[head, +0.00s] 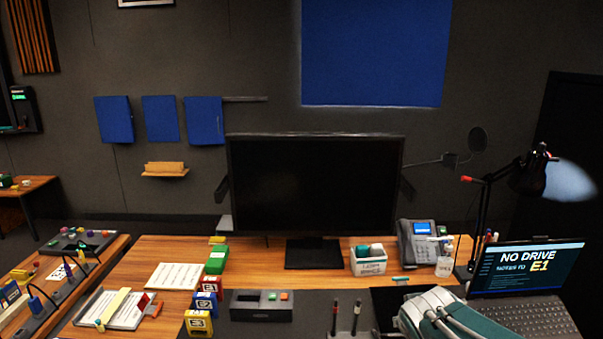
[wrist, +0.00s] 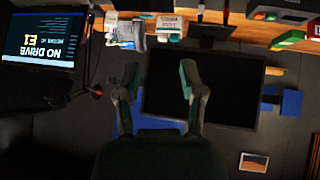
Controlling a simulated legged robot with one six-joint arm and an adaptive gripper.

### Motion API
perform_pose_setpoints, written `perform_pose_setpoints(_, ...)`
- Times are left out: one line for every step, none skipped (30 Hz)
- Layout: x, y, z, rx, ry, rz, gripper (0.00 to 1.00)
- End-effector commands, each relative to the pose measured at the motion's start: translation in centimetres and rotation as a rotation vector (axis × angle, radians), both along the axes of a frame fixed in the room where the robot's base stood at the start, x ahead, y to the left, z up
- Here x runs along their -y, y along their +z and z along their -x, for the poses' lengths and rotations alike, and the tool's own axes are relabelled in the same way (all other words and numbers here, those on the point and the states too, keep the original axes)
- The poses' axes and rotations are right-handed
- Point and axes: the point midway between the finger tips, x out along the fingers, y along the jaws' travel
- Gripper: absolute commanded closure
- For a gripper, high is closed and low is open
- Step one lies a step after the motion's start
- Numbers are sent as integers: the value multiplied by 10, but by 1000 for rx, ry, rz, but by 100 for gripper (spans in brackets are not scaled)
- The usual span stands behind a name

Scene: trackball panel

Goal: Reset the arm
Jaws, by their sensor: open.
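My gripper (wrist: 161,88) shows in the wrist view with its two fingers spread wide apart. Nothing is between the fingers. Past them the wrist view shows, upside down, the dark monitor (wrist: 225,90) and dark wall. In the head view part of my arm, white and green, covers the lower right of the desk; the fingers cannot be made out there.
The wooden desk (head: 135,262) carries a monitor (head: 310,185), a phone (head: 420,240), a labelled bin (head: 368,262), a laptop (head: 525,285), a lamp (head: 530,175), a dark box with coloured buttons (head: 262,306), and yellow, blue and green blocks (head: 207,300). A side table (head: 60,280) stands left.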

Motion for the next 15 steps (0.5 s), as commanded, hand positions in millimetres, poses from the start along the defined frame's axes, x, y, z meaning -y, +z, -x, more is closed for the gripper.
perform_pose_setpoints(-2, 8, 17, -13, -12, -6, 49)
perform_pose_setpoints(-2, 11, 27, -25, -18, -11, 49)
perform_pose_setpoints(-4, 13, 40, -44, -24, -19, 49)
perform_pose_setpoints(-6, 15, 50, -58, -27, -27, 49)
perform_pose_setpoints(-8, 17, 60, -72, -29, -35, 49)
perform_pose_setpoints(-11, 19, 73, -93, -28, -48, 49)
perform_pose_setpoints(-14, 20, 83, -108, -25, -58, 49)
perform_pose_setpoints(-17, 21, 93, -122, -21, -69, 49)
perform_pose_setpoints(-21, 21, 107, -142, -14, -85, 49)
perform_pose_setpoints(-24, 22, 116, -156, -7, -97, 49)
perform_pose_setpoints(-28, 22, 125, -170, 2, -109, 49)
perform_pose_setpoints(-32, 22, 137, -189, 13, -124, 49)
perform_pose_setpoints(-35, 21, 144, -201, 23, -135, 49)
perform_pose_setpoints(-38, 21, 151, -211, 32, -145, 49)
perform_pose_setpoints(-42, 21, 159, -222, 42, -156, 49)
